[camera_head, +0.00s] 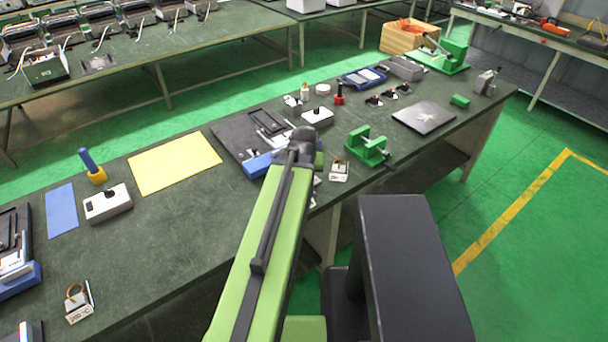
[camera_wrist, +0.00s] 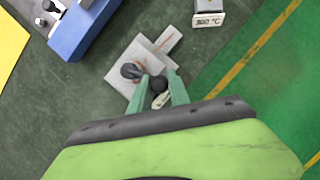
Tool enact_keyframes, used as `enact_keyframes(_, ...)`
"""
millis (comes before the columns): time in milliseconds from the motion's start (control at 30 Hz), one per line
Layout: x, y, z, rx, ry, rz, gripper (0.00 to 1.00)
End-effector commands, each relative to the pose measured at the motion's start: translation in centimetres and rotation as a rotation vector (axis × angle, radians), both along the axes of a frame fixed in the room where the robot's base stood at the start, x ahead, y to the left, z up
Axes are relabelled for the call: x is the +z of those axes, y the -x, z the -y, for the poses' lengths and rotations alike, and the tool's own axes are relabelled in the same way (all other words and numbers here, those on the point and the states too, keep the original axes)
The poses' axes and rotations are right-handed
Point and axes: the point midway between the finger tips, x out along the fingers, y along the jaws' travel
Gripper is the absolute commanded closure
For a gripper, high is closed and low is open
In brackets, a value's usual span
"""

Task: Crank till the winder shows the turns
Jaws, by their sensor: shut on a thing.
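The winder (camera_wrist: 148,50) shows in the wrist view as a small light grey plate on the dark green bench top, with a round dark part (camera_wrist: 131,71) on it. My gripper (camera_wrist: 158,77) has its two green fingers on either side of a black ball knob (camera_wrist: 159,84), closed on it. The knob looks like the handle of the crank; the fingers hide part of the crank arm. No turn count can be read. In the head view my arm covers the gripper and most of the winder.
A blue-edged device (camera_wrist: 82,28) stands left of the winder in the wrist view. A card marked in °C (camera_wrist: 208,20) lies at the upper right. A green vise (camera_head: 368,147) and a dark plate (camera_head: 424,117) are further right on the bench. A yellow mat (camera_head: 175,163) lies to the left.

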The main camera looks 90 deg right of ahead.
Motion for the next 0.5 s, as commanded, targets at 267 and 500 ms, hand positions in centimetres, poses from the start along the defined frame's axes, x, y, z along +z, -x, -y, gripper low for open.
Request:
enact_keyframes(267,0.03,-0.05,0.07,-0.004,0.004,0.011,1.00)
enact_keyframes(500,0.02,-0.08,0.06,-0.003,0.003,0.010,0.62)
